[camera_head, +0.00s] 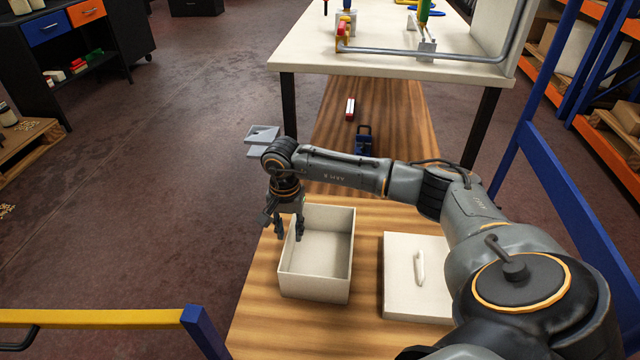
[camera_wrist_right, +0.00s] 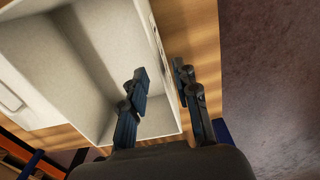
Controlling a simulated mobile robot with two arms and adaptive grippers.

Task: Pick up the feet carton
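The carton is most likely the open, empty white box (camera_head: 325,255) on the wooden table. It also fills the left of the right wrist view (camera_wrist_right: 60,60). My right gripper (camera_head: 289,229) points down at the box's left wall. In the right wrist view its fingers (camera_wrist_right: 164,88) are apart, one over the inside of the box and one outside. The wall runs between them with gaps, so the gripper is open and not closed on it. My left gripper is not in view.
A white lid (camera_head: 400,300) with a handle lies to the right of the box. A blue clamp-like thing (camera_head: 363,140) and a red and white piece (camera_head: 350,109) lie farther back. A white table (camera_head: 400,64) stands behind. A yellow rail (camera_head: 95,318) crosses the front left.

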